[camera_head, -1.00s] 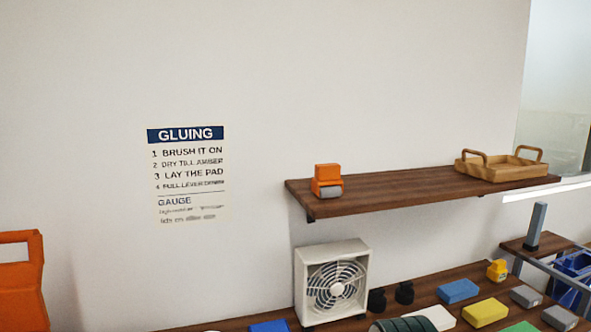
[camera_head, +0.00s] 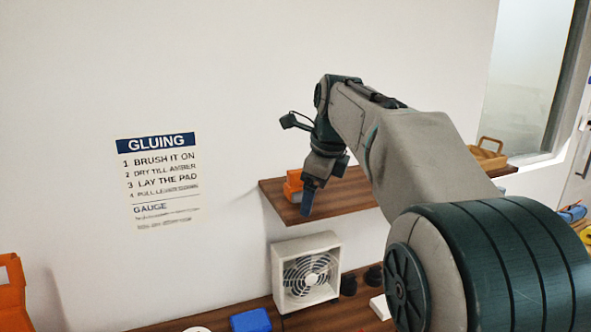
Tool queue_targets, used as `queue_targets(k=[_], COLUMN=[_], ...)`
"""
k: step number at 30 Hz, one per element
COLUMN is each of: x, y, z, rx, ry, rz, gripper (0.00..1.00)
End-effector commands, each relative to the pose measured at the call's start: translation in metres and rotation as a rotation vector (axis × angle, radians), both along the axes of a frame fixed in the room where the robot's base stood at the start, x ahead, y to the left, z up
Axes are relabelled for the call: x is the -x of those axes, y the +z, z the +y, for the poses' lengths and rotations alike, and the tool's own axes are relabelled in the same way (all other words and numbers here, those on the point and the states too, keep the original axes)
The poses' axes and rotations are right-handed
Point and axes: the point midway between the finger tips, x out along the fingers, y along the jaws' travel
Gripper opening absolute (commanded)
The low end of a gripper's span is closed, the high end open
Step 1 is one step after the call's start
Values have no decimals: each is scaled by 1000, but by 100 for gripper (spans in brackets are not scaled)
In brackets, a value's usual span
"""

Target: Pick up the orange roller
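The orange roller (camera_head: 291,187) stands near the left end of the brown wall shelf (camera_head: 345,190). Only its left part shows; my wrist and gripper cover the rest. My gripper (camera_head: 307,211) points down in front of the roller, its finger just right of the orange body as seen here. Its fingers overlap in this view, so I cannot tell how far apart they are or whether they touch the roller.
A white fan (camera_head: 306,272) stands on the lower counter (camera_head: 225,312) below the shelf, with a blue block (camera_head: 250,320) left of it. A wooden tray (camera_head: 488,152) sits at the shelf's right end. A gluing notice (camera_head: 160,180) hangs on the wall.

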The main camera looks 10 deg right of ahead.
Motion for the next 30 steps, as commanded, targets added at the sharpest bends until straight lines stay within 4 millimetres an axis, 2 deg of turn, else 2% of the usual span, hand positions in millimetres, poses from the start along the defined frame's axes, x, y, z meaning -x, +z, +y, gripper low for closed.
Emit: queue_targets(k=[1, 6, 11, 15, 19, 25, 30], x=[-14, -46, -63, -70, -77, -91, -101], y=[20, 58, 79, 84, 72, 35, 13], z=[0, 2, 3, 5, 6, 9, 11], rx=[-34, -160, -240, -274, -281, -280, -280], ry=[-97, -430, -639, -726, -747, -745, -744], rz=[1, 14, 19, 25, 28, 29, 26], gripper=[85, 85, 85, 85, 85, 85, 85])
